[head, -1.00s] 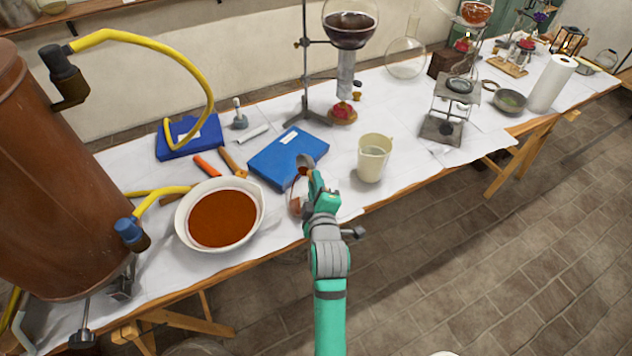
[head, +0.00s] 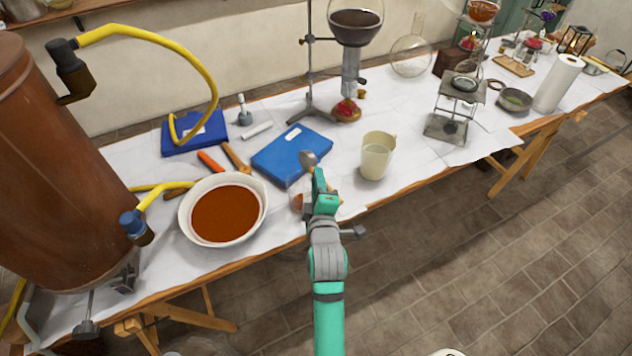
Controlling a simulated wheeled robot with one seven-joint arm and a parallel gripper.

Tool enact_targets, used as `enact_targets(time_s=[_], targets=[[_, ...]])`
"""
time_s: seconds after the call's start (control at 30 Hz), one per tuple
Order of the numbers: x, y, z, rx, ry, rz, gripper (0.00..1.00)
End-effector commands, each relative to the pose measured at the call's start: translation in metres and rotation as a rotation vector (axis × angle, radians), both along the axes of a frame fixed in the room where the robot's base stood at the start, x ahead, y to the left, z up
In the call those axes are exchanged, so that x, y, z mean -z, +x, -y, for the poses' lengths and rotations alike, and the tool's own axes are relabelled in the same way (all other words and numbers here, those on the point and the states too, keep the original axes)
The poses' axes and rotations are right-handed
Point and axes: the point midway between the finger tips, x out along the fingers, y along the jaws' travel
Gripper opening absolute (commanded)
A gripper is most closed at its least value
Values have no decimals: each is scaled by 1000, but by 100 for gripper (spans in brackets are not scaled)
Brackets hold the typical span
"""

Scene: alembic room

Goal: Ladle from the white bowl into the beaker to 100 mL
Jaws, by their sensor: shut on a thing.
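The white bowl (head: 262,213) stands at the left of the table, holding orange-brown liquid. My gripper (head: 319,182) is to its right, above the table's front edge. It is shut on a ladle (head: 309,159), whose small grey head shows just beyond the fingers; the handle is mostly hidden. A cream jug (head: 377,158) stands upright to the right of my gripper.
A blue flat box (head: 290,152) lies behind my gripper. A retort stand (head: 309,80) holds a round flask (head: 355,22). A large brown vessel (head: 55,180) with yellow hoses stands at far left.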

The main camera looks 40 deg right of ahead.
Motion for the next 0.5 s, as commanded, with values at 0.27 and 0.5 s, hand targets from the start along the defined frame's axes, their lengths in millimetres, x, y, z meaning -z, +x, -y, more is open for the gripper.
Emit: enact_targets(time_s=[0.27,0.5], targets=[[-5,-2,9,3,200,28,0],[-6,-3,15,3,375,49,0]])
